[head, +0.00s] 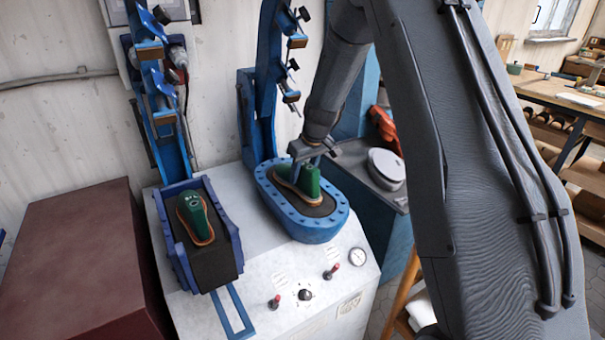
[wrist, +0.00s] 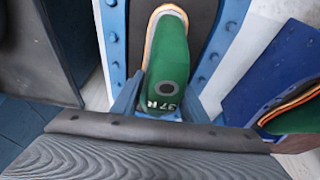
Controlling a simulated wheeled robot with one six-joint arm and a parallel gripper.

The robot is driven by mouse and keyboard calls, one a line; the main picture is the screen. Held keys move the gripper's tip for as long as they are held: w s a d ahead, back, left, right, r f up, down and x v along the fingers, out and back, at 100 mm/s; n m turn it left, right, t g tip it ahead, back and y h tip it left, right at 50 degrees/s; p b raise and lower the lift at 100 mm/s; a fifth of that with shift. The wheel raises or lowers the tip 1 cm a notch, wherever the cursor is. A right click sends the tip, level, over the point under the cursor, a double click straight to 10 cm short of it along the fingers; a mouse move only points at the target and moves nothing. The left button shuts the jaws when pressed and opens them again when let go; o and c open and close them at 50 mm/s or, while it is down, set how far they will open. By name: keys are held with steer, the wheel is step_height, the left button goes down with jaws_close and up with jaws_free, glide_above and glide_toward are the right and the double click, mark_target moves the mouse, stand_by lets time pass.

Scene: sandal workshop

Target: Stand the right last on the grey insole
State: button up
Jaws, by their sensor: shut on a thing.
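A green last (head: 308,184) sits low inside the blue oval frame of the right station, above its dark pad (head: 320,210). A tan edge shows along its base. My gripper (head: 313,157) is shut on its raised heel end from above. In the wrist view the green last (wrist: 168,55) is between my two blue fingers (wrist: 160,105), toe pointing away, with a white "37" mark and a letter I cannot read surely. A cream-orange rim borders its toe. I cannot make out a separate grey insole, or whether the base touches what lies below.
A second green last (head: 196,217) with an orange-brown edge lies on the left station's dark pad (head: 212,262). Blue upright arms (head: 262,90) stand behind both stations. A dark red box (head: 85,265) stands left.

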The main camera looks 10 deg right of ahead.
steer(key=o, duration=1.1)
